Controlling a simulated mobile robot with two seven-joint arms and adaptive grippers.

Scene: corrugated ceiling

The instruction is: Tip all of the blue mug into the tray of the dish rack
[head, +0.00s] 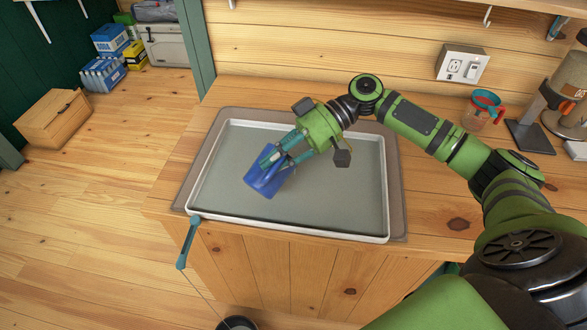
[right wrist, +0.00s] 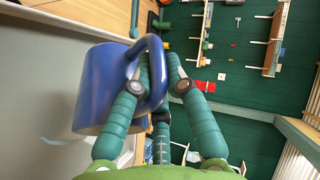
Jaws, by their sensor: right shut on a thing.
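The blue mug (head: 266,182) is over the left half of the shallow grey tray (head: 340,205), whose pale rim shows all around. My right gripper (head: 276,160) is shut on the mug's handle; the handle and fingers show close up in the right wrist view (right wrist: 158,80). The mug (right wrist: 98,88) looks tilted in the head view. Its inside is hidden, and I cannot tell whether anything is in it or whether it touches the tray. No contents show on the tray's bare floor. No upright rack wires show. My left gripper is out of view.
The tray sits on a brownish mat (head: 397,185) on a wooden counter. A teal-handled thing (head: 188,240) hangs at the counter's front left edge. The tray's right half is clear.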

